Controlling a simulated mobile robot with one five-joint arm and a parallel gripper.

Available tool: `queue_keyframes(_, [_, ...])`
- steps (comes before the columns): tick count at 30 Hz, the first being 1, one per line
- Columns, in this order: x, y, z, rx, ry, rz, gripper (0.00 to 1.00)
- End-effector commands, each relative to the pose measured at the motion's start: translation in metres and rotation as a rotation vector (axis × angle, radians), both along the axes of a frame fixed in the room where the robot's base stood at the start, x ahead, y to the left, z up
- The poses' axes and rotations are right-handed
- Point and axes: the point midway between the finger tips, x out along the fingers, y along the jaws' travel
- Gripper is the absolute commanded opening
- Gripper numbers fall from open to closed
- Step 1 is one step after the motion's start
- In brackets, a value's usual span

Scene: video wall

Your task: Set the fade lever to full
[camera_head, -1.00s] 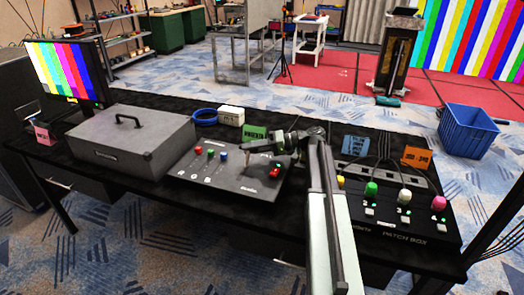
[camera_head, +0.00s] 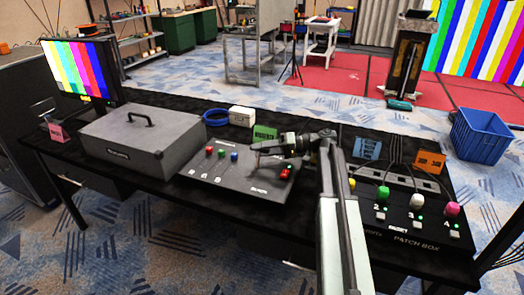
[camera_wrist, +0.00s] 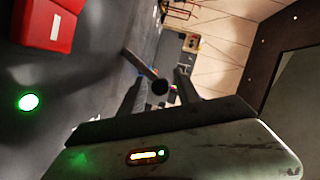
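The grey control console (camera_head: 215,182) lies on the black table. It bears small red, green and blue knobs (camera_head: 222,153) and a red button block (camera_head: 286,172). My gripper (camera_head: 262,153) is low over the console's right part, to the right of the blue knob. In the wrist view, a dark lever with a round black knob (camera_wrist: 160,87) stands between the two fingers of my gripper (camera_wrist: 158,90). The fingers look apart, with a gap on each side of the knob. In the head view, my gripper mostly hides the lever.
A grey case (camera_head: 140,143) stands left of the console. The patch box (camera_head: 412,225) with coloured knobs lies to the right, past my arm. A green card (camera_head: 265,132), a white box (camera_head: 242,116) and a blue cable coil (camera_head: 215,117) are behind the console.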

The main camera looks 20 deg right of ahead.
Motion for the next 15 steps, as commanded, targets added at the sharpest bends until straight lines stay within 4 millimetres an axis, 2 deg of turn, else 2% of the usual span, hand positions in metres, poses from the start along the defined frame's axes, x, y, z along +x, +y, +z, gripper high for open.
queue_keyframes(4, [0.0,0.0,0.019,0.0,0.0,0.0,0.39])
queue_keyframes(8, [-0.002,0.0,0.05,-0.001,0.001,0.0,0.39])
queue_keyframes(9, [-0.021,0.003,0.039,-0.001,0.001,-0.001,0.39])
queue_keyframes(15, [-0.08,0.011,0.043,0.0,0.001,-0.002,0.39])
